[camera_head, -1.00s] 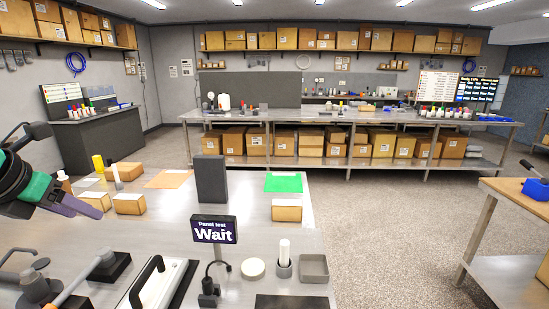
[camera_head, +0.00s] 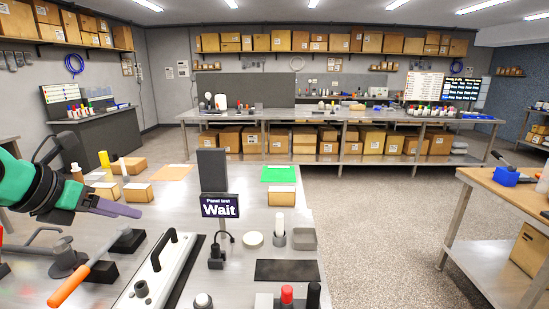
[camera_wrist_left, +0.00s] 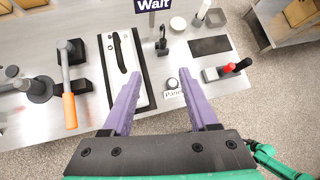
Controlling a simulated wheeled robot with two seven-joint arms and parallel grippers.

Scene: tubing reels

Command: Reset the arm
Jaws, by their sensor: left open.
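My left gripper (camera_head: 118,207) comes in from the left in the head view, raised over the left part of the steel workbench (camera_head: 262,222). Its teal wrist and purple fingers point right. In the left wrist view the two purple fingers (camera_wrist_left: 162,98) stand wide apart with nothing between them. Below them are a white panel with a black handle (camera_wrist_left: 122,62) and a small round knob by a label (camera_wrist_left: 172,84). The gripper touches nothing that I can see. My right gripper is not in view.
A "Wait" sign (camera_head: 219,206) stands mid-bench beside a dark upright block (camera_head: 212,170). An orange-handled lever (camera_head: 70,284) is at front left. Small cartons (camera_head: 137,192), a green sheet (camera_head: 278,174) and a black mat (camera_head: 287,270) lie around. A wooden-topped table (camera_head: 500,187) stands right, across open floor.

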